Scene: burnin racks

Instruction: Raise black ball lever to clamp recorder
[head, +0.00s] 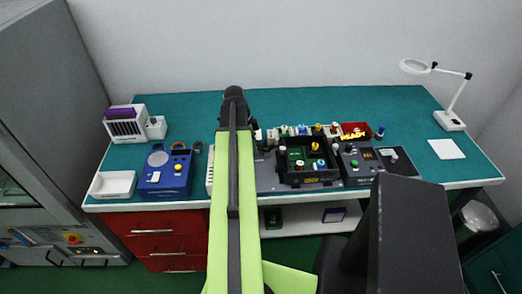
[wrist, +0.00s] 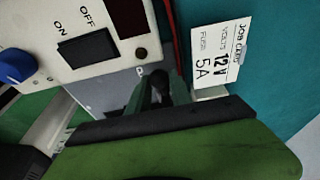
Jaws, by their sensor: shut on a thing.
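In the wrist view, a small dark round knob, which looks like the black ball of the lever (wrist: 160,86), shows between the green and black parts of my gripper (wrist: 165,108). My gripper is shut on it; the exact contact is partly hidden by the wide green finger with its black edge. In the head view my gripper (head: 235,97) is at the far end of my green arm, over the left-middle of the bench. The arm hides the lever there. I cannot make out the recorder clearly, nor tell how far up the lever stands.
Beside the gripper are a white panel with an ON/OFF rocker switch (wrist: 87,48), a blue knob (wrist: 15,66) and a job card (wrist: 221,52). On the bench stand a blue box (head: 166,174), a black open tray (head: 308,175) and a magnifier lamp (head: 450,119). The bench's right side is mostly clear.

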